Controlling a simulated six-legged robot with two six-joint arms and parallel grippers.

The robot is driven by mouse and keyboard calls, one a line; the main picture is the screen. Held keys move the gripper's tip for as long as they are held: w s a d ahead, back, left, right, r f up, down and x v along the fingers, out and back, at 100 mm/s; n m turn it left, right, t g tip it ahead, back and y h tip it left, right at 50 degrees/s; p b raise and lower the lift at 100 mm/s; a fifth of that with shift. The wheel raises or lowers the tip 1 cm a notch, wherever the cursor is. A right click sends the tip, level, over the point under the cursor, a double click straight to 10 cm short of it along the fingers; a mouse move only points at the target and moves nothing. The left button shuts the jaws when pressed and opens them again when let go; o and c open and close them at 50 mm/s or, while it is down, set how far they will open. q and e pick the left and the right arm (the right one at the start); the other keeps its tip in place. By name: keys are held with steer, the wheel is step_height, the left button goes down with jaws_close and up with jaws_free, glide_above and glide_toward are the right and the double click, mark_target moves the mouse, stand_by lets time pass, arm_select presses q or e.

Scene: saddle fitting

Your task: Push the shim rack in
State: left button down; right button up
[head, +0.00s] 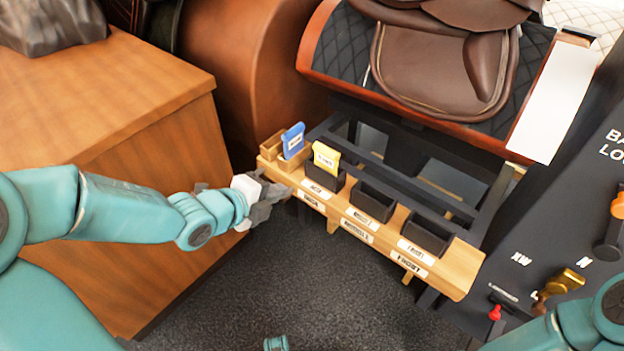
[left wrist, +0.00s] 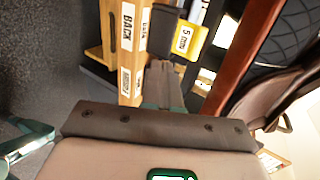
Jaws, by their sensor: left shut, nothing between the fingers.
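The wooden shim rack (head: 332,212) sticks out below the saddle stand, with a row of black pockets and white labels along its front. A blue shim (head: 293,140) stands at its left end and a yellow shim (head: 326,158) in a black pocket beside it. The other two black pockets look empty. My left gripper (head: 280,192) is shut and empty at the front left end of the rack. In the left wrist view its fingers (left wrist: 162,72) lie close to the rack (left wrist: 124,75) and below the yellow shim (left wrist: 190,40). Contact is unclear. My right gripper is out of view.
A wooden cabinet (head: 110,110) stands to the left. A brown saddle (head: 440,65) rests on the stand above the rack. A dark panel (head: 570,200) with levers and knobs is on the right. The dark floor (head: 300,290) in front is clear.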

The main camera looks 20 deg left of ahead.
arm_select(q)
steer(key=b, duration=0.3)
glide_toward(320, 172)
step_height(320, 172, down, 3)
steer(key=w, duration=0.2)
steer(key=w+d, duration=0.1)
steer(key=w, duration=0.1)
steer(key=shift+d+f, duration=0.15)
steer(key=shift+w+d, duration=0.2)
steer(key=shift+w, duration=0.4)
